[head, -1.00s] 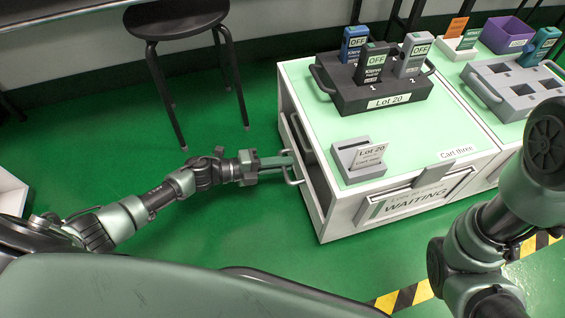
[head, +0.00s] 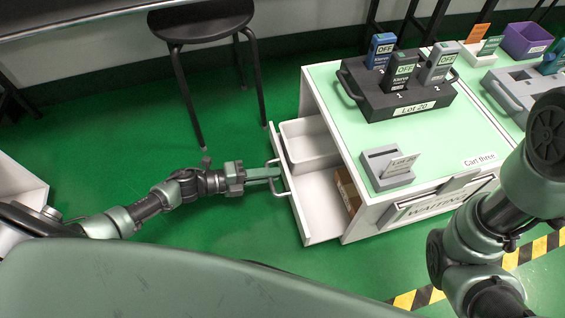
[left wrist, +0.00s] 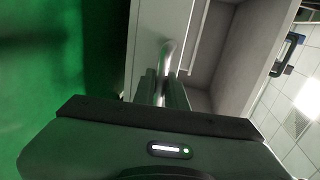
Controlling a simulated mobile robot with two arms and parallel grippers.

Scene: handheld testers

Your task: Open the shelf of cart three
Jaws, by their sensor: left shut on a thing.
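Cart three (head: 425,160) is a white cart with a pale green top and a "Cart three" label. Its shelf (head: 318,236) is pulled partly out of the left side, showing a white bin (head: 310,146) and a brown box (head: 347,190) inside. My left gripper (head: 275,174) is shut on the metal handle (head: 284,186) on the shelf's front. The left wrist view shows the fingers (left wrist: 163,88) around the handle (left wrist: 168,58), with the open shelf interior beyond. My right arm crosses the right side of the head view; its gripper is out of frame.
A black rack labelled Lot 20 (head: 405,108) holds several testers on the cart top, with a grey card holder (head: 386,170) in front. A black stool (head: 200,22) stands behind my left arm. Green floor left of the shelf is clear.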

